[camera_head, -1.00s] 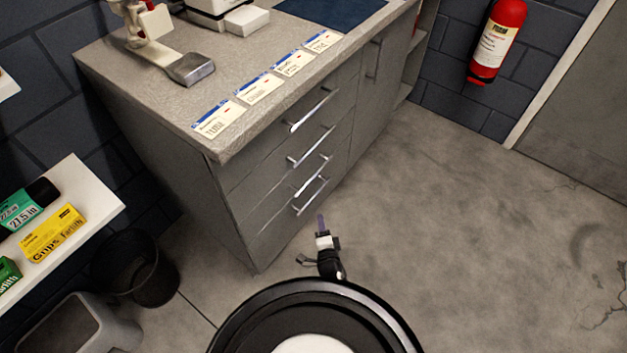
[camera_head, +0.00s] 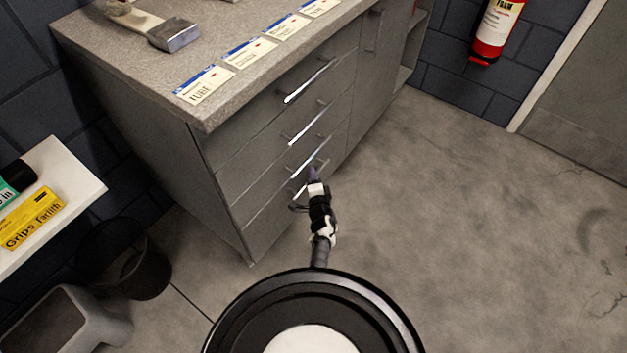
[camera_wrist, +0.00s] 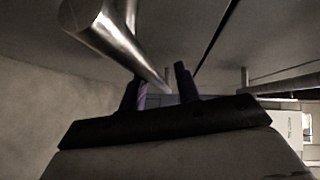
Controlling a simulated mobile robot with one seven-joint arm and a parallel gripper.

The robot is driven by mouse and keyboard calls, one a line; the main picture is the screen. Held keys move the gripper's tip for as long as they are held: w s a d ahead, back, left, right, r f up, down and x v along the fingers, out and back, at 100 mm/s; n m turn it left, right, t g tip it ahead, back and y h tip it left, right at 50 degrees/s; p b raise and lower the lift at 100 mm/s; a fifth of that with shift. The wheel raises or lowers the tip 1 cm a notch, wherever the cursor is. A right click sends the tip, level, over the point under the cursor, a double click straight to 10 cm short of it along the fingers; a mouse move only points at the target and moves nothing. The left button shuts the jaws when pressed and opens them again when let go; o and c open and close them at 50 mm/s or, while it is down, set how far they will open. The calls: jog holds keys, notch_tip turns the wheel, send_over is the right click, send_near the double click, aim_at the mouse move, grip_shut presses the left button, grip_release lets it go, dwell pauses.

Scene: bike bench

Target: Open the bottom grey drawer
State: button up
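The grey drawer cabinet (camera_head: 225,185) stands at the upper left in the head view, its drawers shut. The bottom drawer's metal bar handle (camera_head: 298,190) is partly hidden by my gripper (camera_head: 313,173), which is right at the lower handles. In the wrist view my gripper (camera_wrist: 161,85) shows two purple-tinted fingers standing apart, so it is open. A shiny handle bar (camera_wrist: 115,42) runs from the upper left toward the gap between the fingers. I cannot tell whether the bar lies between them or beyond them.
Higher drawer handles (camera_head: 311,80) stick out above. A white shelf (camera_head: 70,200) with boxes is at the left. A dark waste bin (camera_head: 150,275) and a grey bin (camera_head: 95,325) stand on the floor. The floor (camera_head: 480,230) to the right is clear.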

jog(key=shift+w, duration=0.15)
jog(key=shift+c, duration=0.3)
grip_shut()
